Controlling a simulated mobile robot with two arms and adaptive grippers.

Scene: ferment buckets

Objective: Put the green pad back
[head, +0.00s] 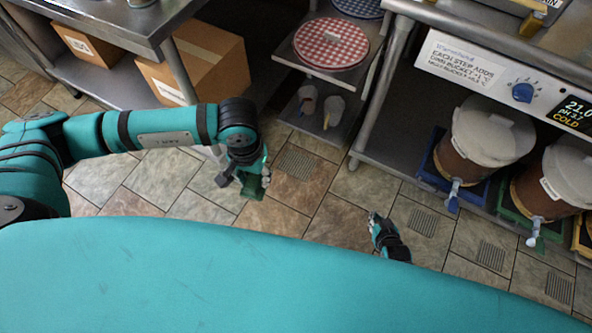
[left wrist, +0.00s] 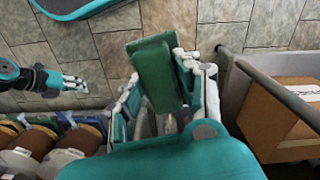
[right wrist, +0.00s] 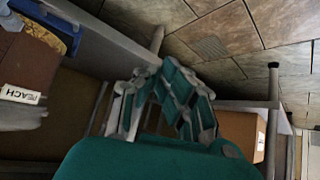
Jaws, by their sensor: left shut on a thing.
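My left gripper (head: 258,178) is shut on the green pad (head: 252,187), a small flat dark-green slab held above the tiled floor. In the left wrist view the pad (left wrist: 155,72) sticks out from between the fingers. My right gripper (head: 375,222) hangs lower right, pointing up the picture, with nothing visible in it; its fingers lie close together in the right wrist view (right wrist: 160,80). On the right lower shelf, one brown bucket (head: 475,145) stands on a blue pad (head: 432,165), and another (head: 550,185) stands on a green-edged base (head: 512,212).
A yellow pad (head: 582,235) shows at the right edge. A labelled control panel (head: 500,75) with a blue knob hangs above the buckets. A small shelf holds a red checked round (head: 331,43) and cups below. Cardboard boxes (head: 205,62) sit under the left table. The middle floor is open.

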